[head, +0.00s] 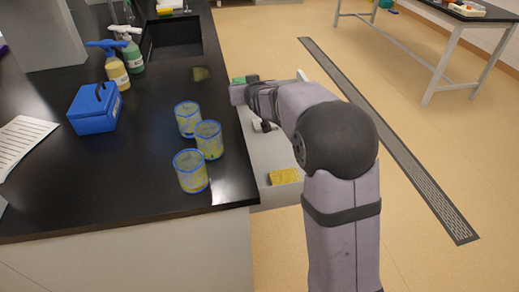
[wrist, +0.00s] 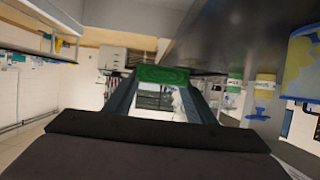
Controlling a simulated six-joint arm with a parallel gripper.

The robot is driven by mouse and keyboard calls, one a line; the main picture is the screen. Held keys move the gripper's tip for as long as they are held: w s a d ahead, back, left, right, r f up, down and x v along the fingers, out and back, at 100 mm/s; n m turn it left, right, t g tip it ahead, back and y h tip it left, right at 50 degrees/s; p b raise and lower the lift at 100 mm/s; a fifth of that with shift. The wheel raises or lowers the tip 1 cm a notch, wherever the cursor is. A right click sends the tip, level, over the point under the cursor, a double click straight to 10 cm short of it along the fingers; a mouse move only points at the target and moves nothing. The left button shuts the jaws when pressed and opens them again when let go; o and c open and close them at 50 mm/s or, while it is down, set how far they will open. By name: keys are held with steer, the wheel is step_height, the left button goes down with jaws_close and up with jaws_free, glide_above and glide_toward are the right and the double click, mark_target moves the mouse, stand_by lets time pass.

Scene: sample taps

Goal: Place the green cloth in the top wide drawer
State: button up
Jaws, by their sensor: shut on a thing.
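The green cloth (wrist: 162,75) is held between the two dark fingertips of my gripper (wrist: 162,88) in the wrist view. In the head view a small patch of the cloth (head: 239,80) shows at my gripper (head: 240,91), which is at the right edge of the black bench, near its far part. A pale surface (head: 262,155) juts out from under that bench edge, below my arm; it looks like an open drawer. A yellow sponge (head: 284,176) lies at its near end. My arm hides much of this area, so I cannot tell which drawer it is.
Three blue-rimmed beakers (head: 208,140) stand near the bench's right edge, close to my arm. A blue box (head: 95,108), two spray bottles (head: 117,71) and a paper sheet (head: 22,141) are further left. A sink (head: 175,38) is at the back.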

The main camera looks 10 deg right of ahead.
steer(key=b, duration=0.1)
glide_above(261, 150)
step_height(261, 150, down, 3)
step_height(261, 150, down, 14)
steer(key=shift+r, duration=0.1)
stand_by(0.4)
steer(key=shift+f, duration=1.9)
steer(key=shift+f, duration=0.15)
steer(key=shift+f+b, duration=0.35)
steer(key=shift+b, duration=0.1)
steer(key=shift+f, duration=0.15)
